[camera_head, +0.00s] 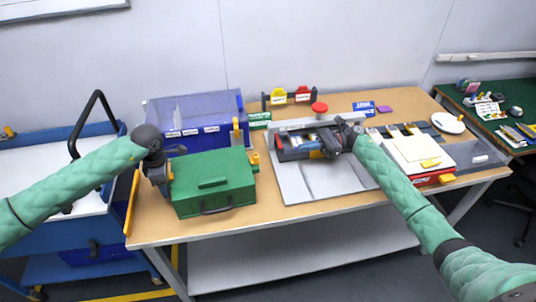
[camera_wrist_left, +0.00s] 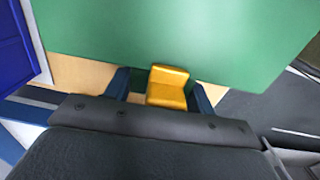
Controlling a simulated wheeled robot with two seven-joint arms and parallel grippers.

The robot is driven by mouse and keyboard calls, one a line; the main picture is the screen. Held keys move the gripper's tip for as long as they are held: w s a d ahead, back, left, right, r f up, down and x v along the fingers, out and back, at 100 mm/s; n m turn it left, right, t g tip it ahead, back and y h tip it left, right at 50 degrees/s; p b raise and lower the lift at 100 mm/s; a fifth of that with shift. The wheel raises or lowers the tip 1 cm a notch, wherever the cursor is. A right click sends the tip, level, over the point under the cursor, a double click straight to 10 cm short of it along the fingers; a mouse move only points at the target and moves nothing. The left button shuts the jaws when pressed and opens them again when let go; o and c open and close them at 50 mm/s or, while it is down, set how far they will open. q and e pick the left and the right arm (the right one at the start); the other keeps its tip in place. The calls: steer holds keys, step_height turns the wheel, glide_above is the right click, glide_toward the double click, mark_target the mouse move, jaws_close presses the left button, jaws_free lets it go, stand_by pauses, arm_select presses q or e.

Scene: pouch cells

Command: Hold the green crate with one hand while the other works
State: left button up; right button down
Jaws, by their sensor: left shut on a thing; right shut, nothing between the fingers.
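The green crate (camera_head: 212,186) stands closed on the left part of the wooden table, with a handle on its lid and a dark handle on its front. My left gripper (camera_head: 168,172) is at the crate's left side, shut on its yellow latch. In the left wrist view the yellow latch (camera_wrist_left: 168,88) sits between the two blue fingers, against the green crate wall (camera_wrist_left: 170,35). My right gripper (camera_head: 327,148) is shut with nothing in its fingers, over the dark tray (camera_head: 290,149) on the grey mat. The tray's contents are partly hidden by the gripper.
A blue bin with a clear lid (camera_head: 196,112) stands behind the crate. Yellow and red tags hang on a rack (camera_head: 290,97) at the back. A white and red device (camera_head: 415,155) stands at right. The grey mat's front (camera_head: 320,183) is clear. A blue cart (camera_head: 75,225) is at left.

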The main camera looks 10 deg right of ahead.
steer(key=a, duration=1.4)
steer(key=shift+s, duration=0.3)
steer(key=shift+a, duration=1.2)
arm_select(q)
steer(key=shift+d, duration=0.1)
arm_select(e)
steer(key=d, duration=1.4)
steer(key=shift+w+d, duration=0.15)
steer(key=shift+w, duration=0.15)
arm_select(q)
steer(key=o, duration=1.4)
